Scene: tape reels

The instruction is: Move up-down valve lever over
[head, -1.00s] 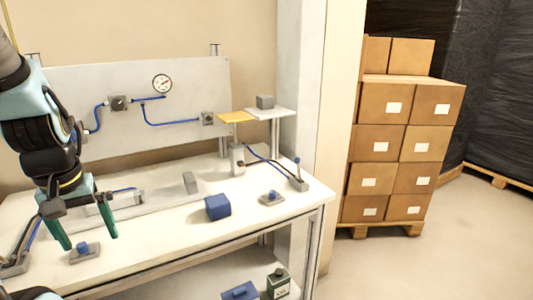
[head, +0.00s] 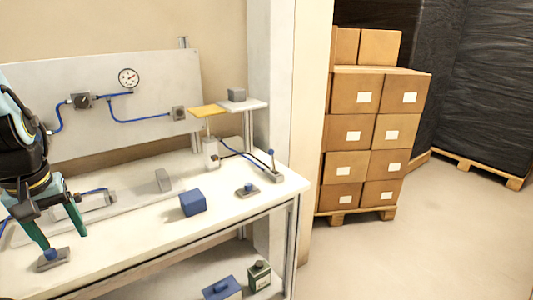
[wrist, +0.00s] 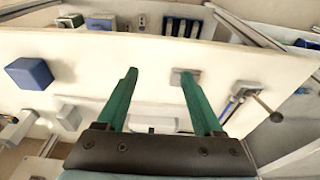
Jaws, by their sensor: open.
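A second lever with a round dark knob (wrist: 275,117) shows at the right of the wrist view, also with a blue hose. My gripper (head: 65,241) is open and empty, fingers pointing down over the bench's front left, far left of the first lever. In the wrist view its fingertips (wrist: 157,73) have nothing between them.
A blue-knobbed grey plate (head: 54,258) lies just below my gripper. A blue box (head: 193,203) and another blue-knobbed plate (head: 247,190) lie between my gripper and the right lever. The bench top (head: 150,238) has free room in front. Stacked cartons (head: 348,130) stand beyond the pillar.

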